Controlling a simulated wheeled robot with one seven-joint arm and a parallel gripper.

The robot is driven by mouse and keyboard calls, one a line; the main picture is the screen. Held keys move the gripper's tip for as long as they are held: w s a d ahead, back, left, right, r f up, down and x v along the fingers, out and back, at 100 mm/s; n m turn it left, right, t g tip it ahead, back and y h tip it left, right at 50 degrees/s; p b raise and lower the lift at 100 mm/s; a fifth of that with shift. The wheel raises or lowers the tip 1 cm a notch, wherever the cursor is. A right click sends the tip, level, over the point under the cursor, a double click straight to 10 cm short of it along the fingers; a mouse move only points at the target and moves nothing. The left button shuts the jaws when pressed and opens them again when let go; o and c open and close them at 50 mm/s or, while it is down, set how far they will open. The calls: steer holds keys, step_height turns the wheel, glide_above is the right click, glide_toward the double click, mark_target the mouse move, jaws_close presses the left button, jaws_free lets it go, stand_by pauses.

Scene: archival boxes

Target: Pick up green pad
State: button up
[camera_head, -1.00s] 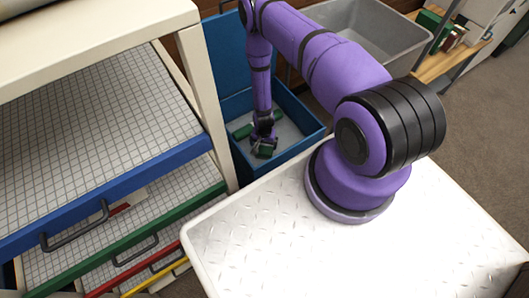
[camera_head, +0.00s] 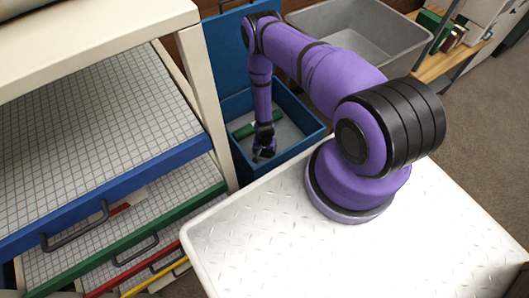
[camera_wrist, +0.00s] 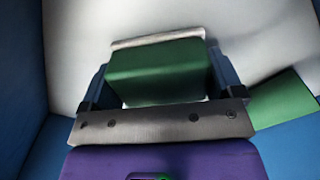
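A green pad (camera_wrist: 155,72), block-shaped with a pale grey strip along its far edge, lies on the light floor of a blue box (camera_head: 296,150). My gripper (camera_head: 264,152) is low inside this box. In the wrist view its two dark blue fingers (camera_wrist: 160,78) are spread wide, one on each side of the pad. The gaps are narrow, and I cannot tell whether either finger touches it. In the head view my gripper mostly hides this pad. A second green piece (camera_wrist: 284,100) lies on the box floor to the right in the wrist view; it also shows in the head view (camera_head: 243,131).
The blue box walls stand close around my gripper. A cream cabinet with gridded drawers (camera_head: 90,130) is at left, some drawers pulled out. A grey bin (camera_head: 375,40) stands behind, and a wooden shelf with several small books (camera_head: 445,35) at back right.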

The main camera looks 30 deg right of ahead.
steer(key=c, duration=0.4)
steer(key=shift+c, duration=0.2)
steer(key=shift+r, duration=0.1)
step_height(320, 180, up, 10)
steer(key=shift+f, duration=0.1)
stand_by(0.3)
